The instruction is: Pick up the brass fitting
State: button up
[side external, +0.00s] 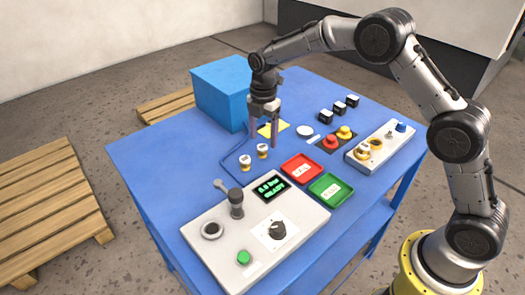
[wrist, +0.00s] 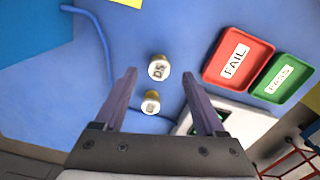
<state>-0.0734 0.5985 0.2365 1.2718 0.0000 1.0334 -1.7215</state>
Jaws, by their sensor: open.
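Two small brass-coloured pieces with white labelled tops stand upright on the blue table. In the side view one (side external: 262,151) is nearer the yellow note and the other (side external: 245,162) is to its left. The wrist view shows the first (wrist: 158,67) between my fingertips in the picture and the second (wrist: 151,102) lower, between the fingers. I cannot tell which one the task names. My gripper (side external: 264,139) is open and empty, pointing down above the table close to these pieces. It also shows in the wrist view (wrist: 159,75). It appears apart from both.
A red FAIL tray (side external: 301,169) and a green PASS tray (side external: 330,189) lie right of the pieces. A grey control panel (side external: 290,232) stands in front, a blue box (side external: 222,92) behind. A white fixture (side external: 395,138) with brass parts is at right. A blue cable runs left of the pieces.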

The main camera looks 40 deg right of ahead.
aim_at(263, 146)
notch_tip(263, 146, down, 5)
jog(key=shift+a+r, duration=0.1)
jog(key=shift+a, duration=0.05)
grip_shut()
dwell(0.4)
